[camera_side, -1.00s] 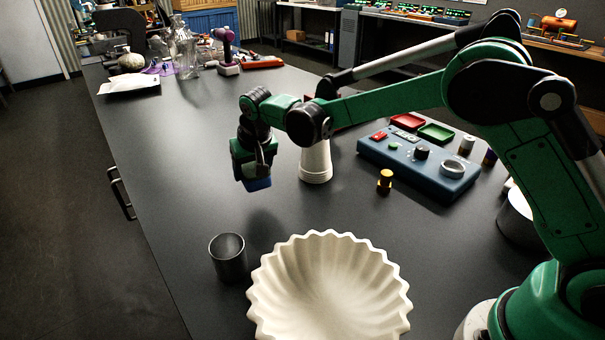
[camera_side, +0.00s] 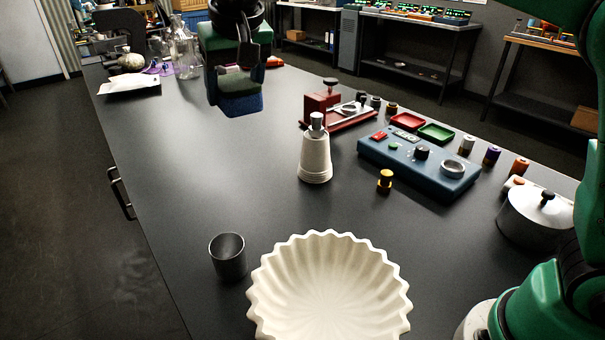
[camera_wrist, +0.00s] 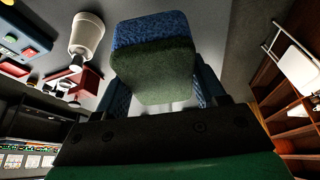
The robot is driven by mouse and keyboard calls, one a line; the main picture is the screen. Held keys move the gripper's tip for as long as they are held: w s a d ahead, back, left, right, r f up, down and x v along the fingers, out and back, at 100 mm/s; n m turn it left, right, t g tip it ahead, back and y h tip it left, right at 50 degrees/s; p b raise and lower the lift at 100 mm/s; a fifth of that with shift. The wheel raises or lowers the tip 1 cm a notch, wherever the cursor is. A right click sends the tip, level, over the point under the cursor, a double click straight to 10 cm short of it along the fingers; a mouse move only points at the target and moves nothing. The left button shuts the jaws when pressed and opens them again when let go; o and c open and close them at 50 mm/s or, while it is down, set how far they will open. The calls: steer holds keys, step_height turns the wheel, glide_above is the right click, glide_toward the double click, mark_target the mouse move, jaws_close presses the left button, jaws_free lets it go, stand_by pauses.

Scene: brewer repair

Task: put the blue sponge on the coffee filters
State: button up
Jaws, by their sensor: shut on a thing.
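The blue sponge (camera_side: 238,97), with a dark green scouring side, is held in my gripper (camera_side: 234,76), high above the table. The sponge (camera_wrist: 155,58) also fills the upper middle of the wrist view, between the jaws. My gripper is shut on it. The white fluted bowl-like thing (camera_side: 262,268) at the front of the table looks like a large stack of coffee filters. It is empty inside. My gripper and the sponge are well apart from it, and appear higher in the side view.
A dark cup (camera_side: 228,262) stands just left of the filters. A white bottle-shaped thing (camera_side: 315,158) stands mid-table, with a blue control box (camera_side: 418,168) and a small yellow-black knob (camera_side: 385,181) to its right. A lidded pot (camera_side: 535,218) stands at right. The left-middle table is clear.

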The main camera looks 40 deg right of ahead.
steer(key=s+a+r, duration=0.1)
steer(key=s+r, duration=0.1)
steer(key=s, duration=0.3)
steer(key=s+a+r, duration=0.2)
steer(key=s, duration=0.3)
steer(key=n, duration=0.2)
glide_above(322, 282)
steer(key=s, duration=0.1)
steer(key=shift+y, duration=0.3)
step_height(322, 282, down, 20)
steer(key=shift+s, duration=0.15)
steer(key=shift+f, duration=0.15)
steer(key=o, duration=1.2)
